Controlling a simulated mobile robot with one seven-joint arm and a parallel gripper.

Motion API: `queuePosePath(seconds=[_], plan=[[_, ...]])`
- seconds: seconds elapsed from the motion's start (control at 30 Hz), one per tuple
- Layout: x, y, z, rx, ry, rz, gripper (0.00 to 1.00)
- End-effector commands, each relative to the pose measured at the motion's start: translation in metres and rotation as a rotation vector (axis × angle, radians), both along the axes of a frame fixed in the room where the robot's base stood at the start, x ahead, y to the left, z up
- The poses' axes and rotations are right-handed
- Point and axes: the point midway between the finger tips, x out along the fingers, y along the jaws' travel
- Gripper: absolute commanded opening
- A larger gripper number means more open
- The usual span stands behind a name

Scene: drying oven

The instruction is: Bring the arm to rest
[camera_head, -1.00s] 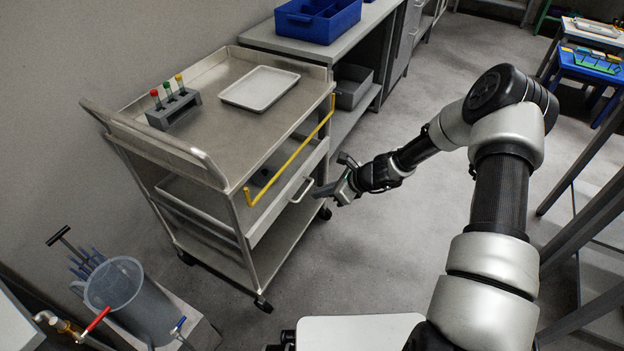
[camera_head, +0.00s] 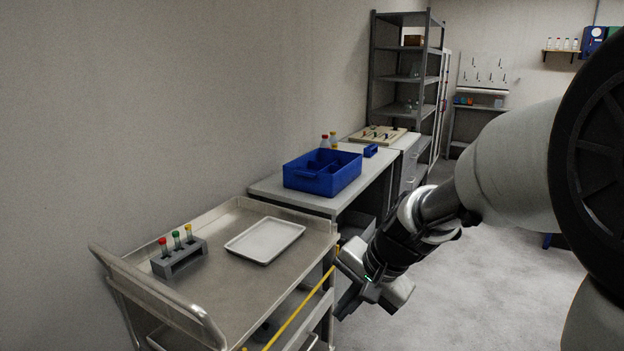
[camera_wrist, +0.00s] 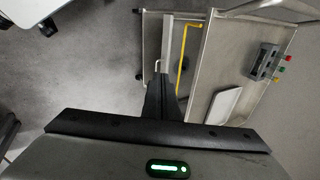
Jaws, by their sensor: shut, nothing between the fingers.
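My gripper (camera_head: 343,300) hangs in the head view just right of the steel cart (camera_head: 215,290), close to its yellow handle bar (camera_head: 303,308). In the wrist view my gripper (camera_wrist: 160,85) has its fingers together with nothing between them. The cart also shows in the wrist view (camera_wrist: 232,60), to the right of the fingers, with its yellow bar (camera_wrist: 182,55) near them. I cannot tell the exact gap between gripper and bar.
On the cart stand a grey rack (camera_head: 180,260) with three capped tubes and a white tray (camera_head: 265,240). Behind it, a blue bin (camera_head: 322,175) sits on a bench (camera_head: 270,187). A tall shelf (camera_head: 405,78) stands farther back. Open floor (camera_head: 450,290) lies to the right.

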Motion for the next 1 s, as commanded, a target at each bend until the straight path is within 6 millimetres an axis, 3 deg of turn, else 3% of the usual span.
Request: queuePosePath(seconds=[0.03,0.2,0.5,0.7,0.73,1.0], plan=[[-0.019,-0.005,0.021,-0.063,-0.046,0.064,0.00],[-0.080,-0.028,0.062,-0.255,-0.149,0.253,0.00],[-0.149,-0.060,0.090,-0.464,-0.248,0.428,0.00],[-0.181,-0.079,0.096,-0.567,-0.294,0.503,0.00],[-0.179,-0.078,0.113,-0.563,-0.289,0.502,0.00],[-0.178,-0.078,0.175,-0.559,-0.286,0.498,0.00]])
